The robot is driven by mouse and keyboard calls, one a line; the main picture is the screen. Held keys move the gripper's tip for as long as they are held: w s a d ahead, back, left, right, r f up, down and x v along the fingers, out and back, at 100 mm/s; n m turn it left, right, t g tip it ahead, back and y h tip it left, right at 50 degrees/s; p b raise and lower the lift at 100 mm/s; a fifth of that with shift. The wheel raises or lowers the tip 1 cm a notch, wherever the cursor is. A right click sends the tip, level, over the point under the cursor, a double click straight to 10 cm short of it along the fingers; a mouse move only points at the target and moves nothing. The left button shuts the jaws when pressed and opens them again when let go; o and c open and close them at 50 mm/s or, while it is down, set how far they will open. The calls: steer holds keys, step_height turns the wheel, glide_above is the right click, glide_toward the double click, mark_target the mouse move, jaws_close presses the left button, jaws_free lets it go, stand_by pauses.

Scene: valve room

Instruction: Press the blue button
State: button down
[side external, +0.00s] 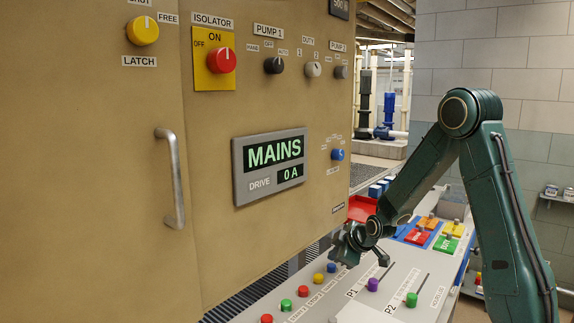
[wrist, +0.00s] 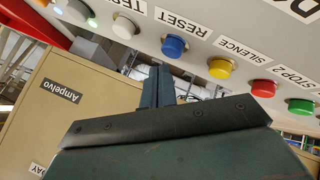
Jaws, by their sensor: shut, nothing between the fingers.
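The blue button (wrist: 173,46) sits in a row on the sloping grey panel, with the label RESET beside it in the wrist view. It also shows in the side external view (side external: 331,267), just below my gripper (side external: 343,253). My gripper's dark fingers (wrist: 157,84) are shut and empty. In the wrist view their tips point toward the blue button and lie just short of it in the picture. I cannot tell the exact gap; no contact is visible.
A yellow button (wrist: 220,68) and a white button (wrist: 123,28) flank the blue one. A red button (wrist: 263,88) is farther along. The tan cabinet (side external: 235,245) stands behind the panel and carries a separate blue knob (side external: 337,154).

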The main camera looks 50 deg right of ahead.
mark_target(334, 267)
steer(key=shift+f, duration=0.95)
stand_by(1.6)
steer(key=shift+r, duration=0.9)
steer(key=shift+r, duration=0.1)
steer(key=shift+r, duration=2.45)
